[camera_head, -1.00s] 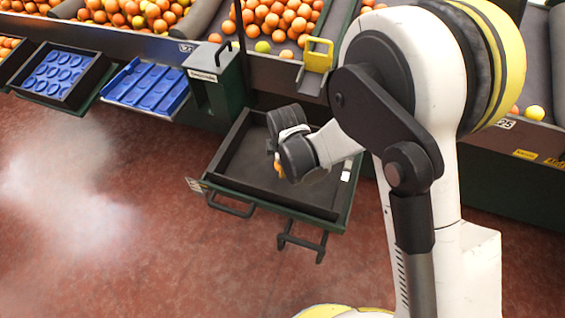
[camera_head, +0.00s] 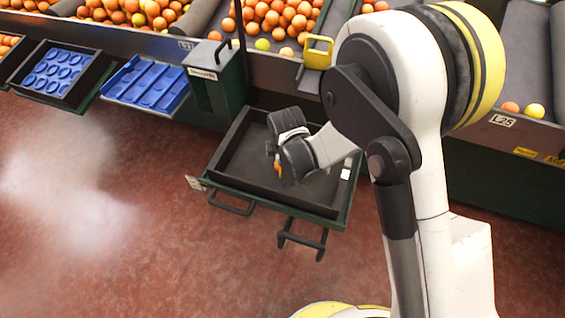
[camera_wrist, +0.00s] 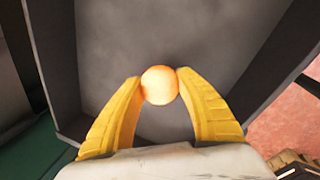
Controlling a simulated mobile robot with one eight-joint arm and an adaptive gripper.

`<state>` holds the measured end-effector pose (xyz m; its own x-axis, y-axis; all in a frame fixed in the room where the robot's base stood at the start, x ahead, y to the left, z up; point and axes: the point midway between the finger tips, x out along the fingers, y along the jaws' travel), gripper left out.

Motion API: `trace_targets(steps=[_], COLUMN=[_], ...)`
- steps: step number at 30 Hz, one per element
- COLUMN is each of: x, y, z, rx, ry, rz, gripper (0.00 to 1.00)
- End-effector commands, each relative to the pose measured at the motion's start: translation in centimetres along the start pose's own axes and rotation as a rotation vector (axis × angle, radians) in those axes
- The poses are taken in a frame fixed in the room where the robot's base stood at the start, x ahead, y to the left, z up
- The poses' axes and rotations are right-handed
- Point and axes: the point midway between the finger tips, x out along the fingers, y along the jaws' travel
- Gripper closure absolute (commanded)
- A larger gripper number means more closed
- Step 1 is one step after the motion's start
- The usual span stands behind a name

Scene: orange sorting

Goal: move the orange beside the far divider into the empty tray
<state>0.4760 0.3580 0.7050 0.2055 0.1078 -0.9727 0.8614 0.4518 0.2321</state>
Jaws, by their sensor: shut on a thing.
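In the wrist view, my gripper (camera_wrist: 160,88) has its two yellow fingers closed on an orange (camera_wrist: 160,84), one finger on each side. The grey floor of the black tray (camera_wrist: 215,35) lies behind the orange. In the head view, my gripper (camera_head: 276,168) points down over the tray (camera_head: 238,165), and a small orange patch shows at its tip. The tray shows no other fruit on its visible floor. I cannot tell how high the orange is above that floor. Part of the tray is hidden behind my wrist.
Blue trays (camera_head: 147,84) stand at the upper left. A grey-green box with a handle (camera_head: 215,80) stands behind the black tray. Belts with many oranges (camera_head: 280,18) run along the back. A yellow bracket (camera_head: 318,53) stands on the belt edge. Red floor is clear in front.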

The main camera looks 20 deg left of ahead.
Motion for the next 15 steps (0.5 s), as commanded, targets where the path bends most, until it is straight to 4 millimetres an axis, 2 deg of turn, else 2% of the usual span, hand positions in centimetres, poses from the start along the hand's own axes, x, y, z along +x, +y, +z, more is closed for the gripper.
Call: trace_targets(steps=[15], x=[0.77], y=[-0.2], z=[0.0], rx=[0.0], ry=[0.0], rz=[0.0], gripper=[0.9])
